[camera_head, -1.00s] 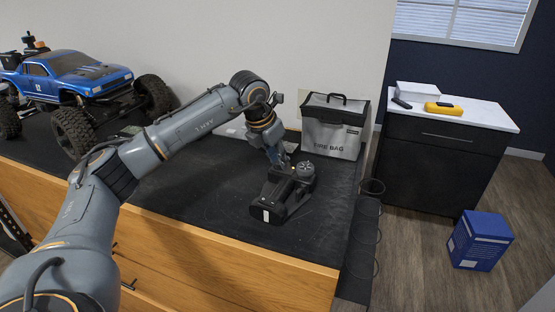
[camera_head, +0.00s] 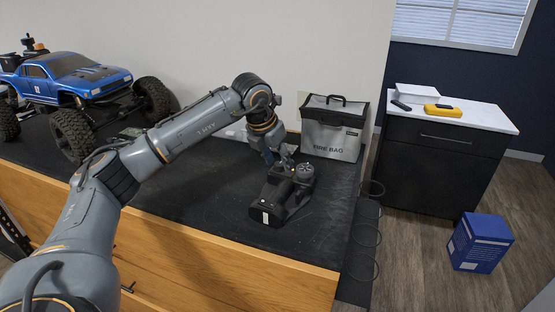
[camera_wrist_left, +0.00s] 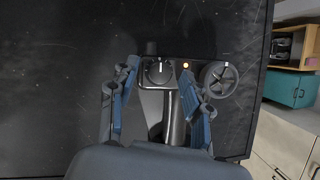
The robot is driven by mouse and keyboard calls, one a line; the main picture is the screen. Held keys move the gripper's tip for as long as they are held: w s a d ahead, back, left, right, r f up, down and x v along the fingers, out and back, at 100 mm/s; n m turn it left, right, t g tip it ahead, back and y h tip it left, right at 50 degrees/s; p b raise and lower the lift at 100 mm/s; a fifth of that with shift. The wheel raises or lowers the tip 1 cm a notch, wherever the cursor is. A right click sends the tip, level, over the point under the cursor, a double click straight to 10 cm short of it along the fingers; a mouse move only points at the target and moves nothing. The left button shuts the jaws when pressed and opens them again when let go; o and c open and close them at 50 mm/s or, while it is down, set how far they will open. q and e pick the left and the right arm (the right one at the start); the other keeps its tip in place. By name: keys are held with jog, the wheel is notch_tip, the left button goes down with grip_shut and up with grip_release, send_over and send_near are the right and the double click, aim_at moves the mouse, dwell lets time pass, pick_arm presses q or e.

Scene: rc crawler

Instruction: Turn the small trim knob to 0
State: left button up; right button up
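The black radio transmitter (camera_head: 268,210) lies on the dark bench mat, its round steering wheel (camera_head: 304,170) at the right. In the left wrist view, a small round knob (camera_wrist_left: 159,71) with a white pointer line sits on its panel. The line points roughly straight up in that picture; any scale is too small to read. The steering wheel (camera_wrist_left: 219,79) and a lit orange lamp (camera_wrist_left: 186,65) are to its right. My left gripper (camera_head: 279,158) is open over the panel. Its blue-grey fingers (camera_wrist_left: 158,80) stand on either side of the knob, apparently not touching it. My right gripper is out of view.
A grey fire bag (camera_head: 333,128) stands behind the transmitter, near the bench's right end. A blue crawler truck (camera_head: 75,75) stands at the left. The mat in front of the truck is mostly clear. A cable hangs off the bench's right edge.

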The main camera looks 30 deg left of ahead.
pick_arm(q)
jog(key=v, duration=1.2)
jog(key=shift+f, duration=0.1)
dwell(0.4)
